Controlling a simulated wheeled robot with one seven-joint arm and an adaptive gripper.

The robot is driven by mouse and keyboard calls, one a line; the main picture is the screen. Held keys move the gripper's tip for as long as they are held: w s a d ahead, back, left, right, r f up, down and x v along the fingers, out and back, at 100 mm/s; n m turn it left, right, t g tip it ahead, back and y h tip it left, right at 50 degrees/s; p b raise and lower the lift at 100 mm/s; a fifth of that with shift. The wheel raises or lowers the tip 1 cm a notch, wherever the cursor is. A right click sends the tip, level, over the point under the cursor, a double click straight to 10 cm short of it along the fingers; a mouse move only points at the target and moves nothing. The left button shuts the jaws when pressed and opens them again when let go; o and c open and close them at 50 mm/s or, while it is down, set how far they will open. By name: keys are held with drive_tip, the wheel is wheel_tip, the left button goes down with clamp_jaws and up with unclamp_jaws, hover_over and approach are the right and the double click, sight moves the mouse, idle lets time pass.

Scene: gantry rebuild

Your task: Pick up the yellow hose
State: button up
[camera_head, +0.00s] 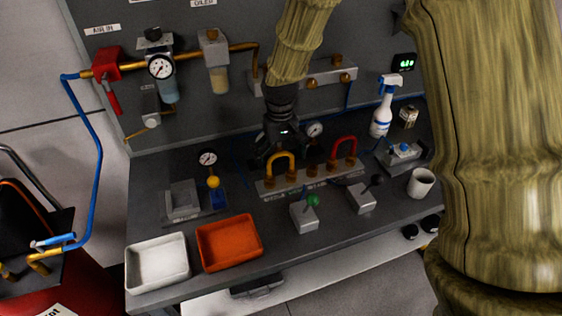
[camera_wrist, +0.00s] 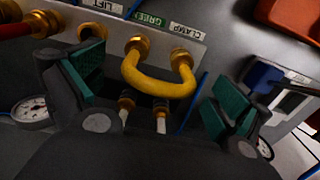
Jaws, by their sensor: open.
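The yellow hose (camera_head: 282,156) is a short U-shaped loop standing on the manifold bar (camera_head: 264,187) at the back middle of the bench. In the wrist view the yellow hose (camera_wrist: 158,88) has both ends at brass fittings, near labels that seem to read GREEN and CLAMP. My gripper (camera_head: 276,142) is just above and behind the hose in the head view. In the wrist view my gripper (camera_wrist: 156,84) is open, one green-padded finger on each side of the loop. Both pads look apart from the hose. The far side of the loop is hidden.
A red hose (camera_head: 344,146) stands to the right on the same bar. Gauges (camera_head: 314,130) sit close behind. Lever boxes (camera_head: 305,215), a white tray (camera_head: 157,262) and an orange tray (camera_head: 229,242) stand in front. A spray bottle (camera_head: 382,112) and mug (camera_head: 421,182) are at right.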

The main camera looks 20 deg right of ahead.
drive_tip(key=shift+w+f, duration=0.1)
drive_tip(key=shift+f, duration=0.35)
drive_tip(key=shift+s+f, duration=0.2)
drive_tip(key=c, duration=1.2)
drive_tip(key=shift+r, duration=0.1)
